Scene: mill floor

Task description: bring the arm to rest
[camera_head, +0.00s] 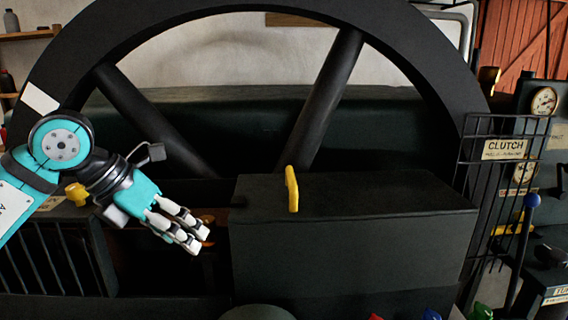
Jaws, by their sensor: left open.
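My left arm comes in from the left, turquoise and black. My left gripper (193,231) is open and empty, with its pale fingers pointing down to the right. It hangs left of a large dark box (350,240). A yellow handle (292,189) stands upright on the top of this box, to the right of my gripper and apart from it. My right gripper does not show.
A big black spoked wheel (328,100) fills the back. A black wire cage with a CLUTCH sign (505,149) and a blue-knobbed lever (531,201) stand at right. Dark slatted bars (55,260) lie below my left arm. Coloured knobs (431,314) show at the bottom edge.

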